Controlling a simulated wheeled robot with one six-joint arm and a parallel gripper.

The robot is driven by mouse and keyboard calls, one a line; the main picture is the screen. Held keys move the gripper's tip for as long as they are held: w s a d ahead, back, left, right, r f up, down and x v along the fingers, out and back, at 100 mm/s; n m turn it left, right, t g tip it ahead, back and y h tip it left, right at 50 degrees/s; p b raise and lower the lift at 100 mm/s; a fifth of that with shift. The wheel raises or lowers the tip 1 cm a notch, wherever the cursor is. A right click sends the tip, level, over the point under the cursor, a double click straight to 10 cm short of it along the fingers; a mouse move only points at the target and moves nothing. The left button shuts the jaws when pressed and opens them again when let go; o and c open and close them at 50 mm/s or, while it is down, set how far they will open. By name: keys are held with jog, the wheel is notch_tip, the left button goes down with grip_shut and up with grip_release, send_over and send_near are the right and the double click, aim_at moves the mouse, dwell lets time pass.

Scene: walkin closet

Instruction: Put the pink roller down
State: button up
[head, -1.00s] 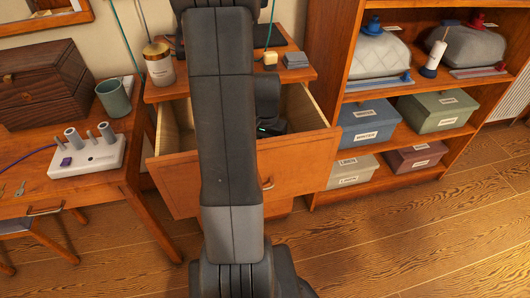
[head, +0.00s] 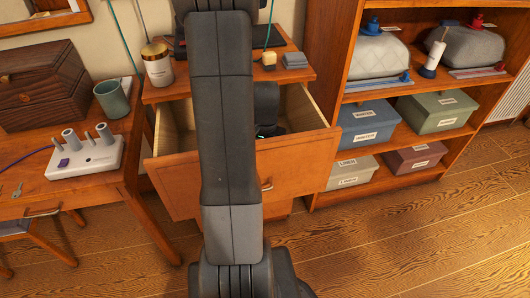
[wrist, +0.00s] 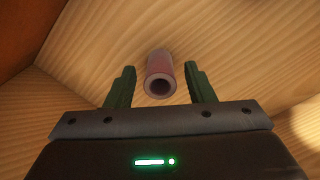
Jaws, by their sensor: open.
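The pink roller (wrist: 161,66) shows in the wrist view as a hollow tube, its open end facing the camera and its far end at a pale wood surface. My gripper (wrist: 160,67) is open, with one dark green finger on each side of the roller and a visible gap to both. In the head view my arm reaches down into the open drawer (head: 240,185). The arm hides the roller there, and most of my gripper.
Light wood drawer walls (wrist: 60,50) surround my gripper. A shelf (head: 385,91) with boxes is at right; a white roller base (head: 86,159) is at left.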

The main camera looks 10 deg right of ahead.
notch_tip(320, 180, up, 12)
jog(key=p, duration=0.2)
dwell(1.3)
